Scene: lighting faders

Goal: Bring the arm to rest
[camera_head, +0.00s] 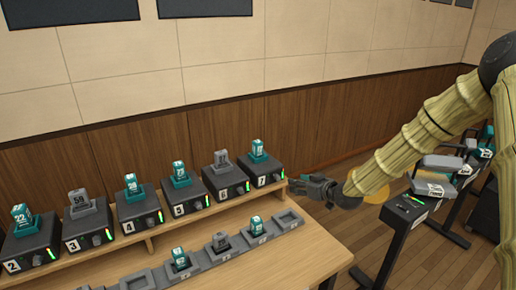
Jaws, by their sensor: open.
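My gripper (309,188) is at the end of my arm, which reaches in from the right. It hangs just right of the number 7 fader box and looks open, with nothing seen between its fingers. The black number 7 box (259,172) carries a teal block marked 17 (258,147). Small gaps between the fingers and this box are hard to judge.
More numbered boxes stand along the wooden shelf (150,236), several with teal or grey blocks. A row of grey trays (290,220) lies in front on the table (310,255). A black stand (402,212) is on the right. Floor shows beyond the table's right edge.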

